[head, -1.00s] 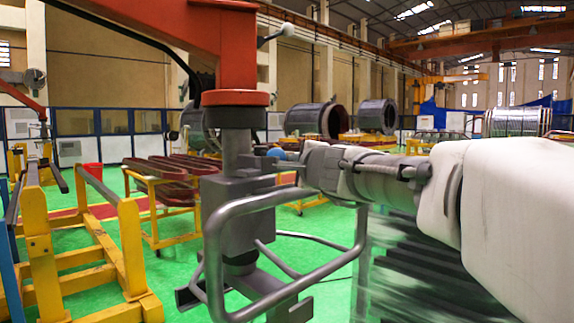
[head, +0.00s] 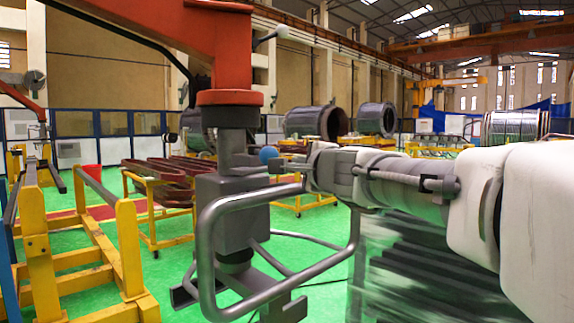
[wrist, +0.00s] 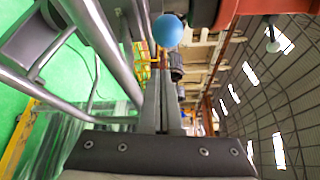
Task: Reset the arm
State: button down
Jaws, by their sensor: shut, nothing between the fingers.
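My arm reaches in from the right in the head view. My gripper (head: 288,167) points left, beside a grey hoist tool hanging from a red arm (head: 190,40). In the wrist view my gripper's two fingers (wrist: 163,75) lie together, with nothing between them. A blue ball knob (head: 268,155) on the tool sits just past the fingertips. It also shows in the wrist view (wrist: 167,31), close to the tips; I cannot tell if they touch. The tool's bent tube handle (head: 285,192) runs below and in front of my gripper.
A grey rack of bars (head: 410,265) stands below my arm. Yellow frames (head: 130,250) stand at left, and a yellow cart with brown coils (head: 160,190) behind the tool. A lever with a white knob (head: 282,31) sticks out of the red arm. Green floor shows between them.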

jog(key=s+a+f+n+g+y+p, duration=0.15)
jog(key=s+n+p, duration=0.35)
jog(key=s, duration=0.6)
jog(key=s+d+f+n+g+h+p, duration=0.3)
jog(key=s+d+f+n, duration=0.3)
jog(key=s, duration=0.4)
jog(key=s+d+f+n+g+h+p, duration=0.3)
jog(key=s+d+f+n+g+p, duration=0.1)
jog(key=s+f, duration=0.5)
jog(key=shift+s+d+f+n+g, duration=0.25)
jog(key=shift+s+d+n+g, duration=0.65)
jog(key=shift+d+g, duration=0.35)
